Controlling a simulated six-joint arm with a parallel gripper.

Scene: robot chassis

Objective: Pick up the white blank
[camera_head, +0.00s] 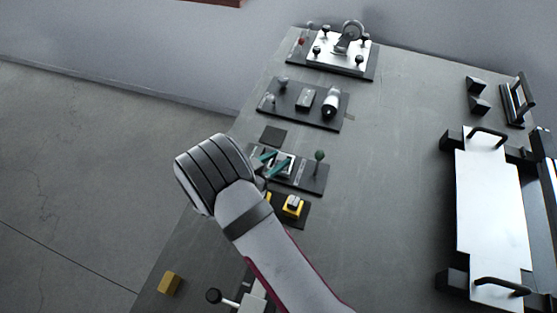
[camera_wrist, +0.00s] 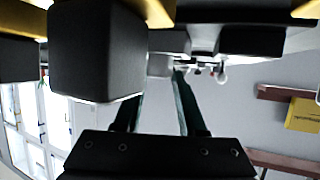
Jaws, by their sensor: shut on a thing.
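My gripper (camera_head: 272,163) has teal fingers and is low over a dark fixture plate (camera_head: 312,181) in the middle of the grey table. In the head view a small white blank (camera_head: 286,164) shows at the fingers, partly hidden by them. In the wrist view the two dark fingers of my gripper (camera_wrist: 178,78) reach away from the camera. A pale grey-white piece (camera_wrist: 160,66) shows between their far ends, and the fingers are shut on it. Its lower part and exact contact with the fixture are hard to see.
A green-knobbed lever (camera_head: 319,156) stands on the same plate, close right of the fingers. A yellow-and-black fixture (camera_head: 293,206) is just in front. Other fixture plates (camera_head: 340,118) lie behind. A large white plate with handles (camera_head: 488,215) is at the right. The table between is clear.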

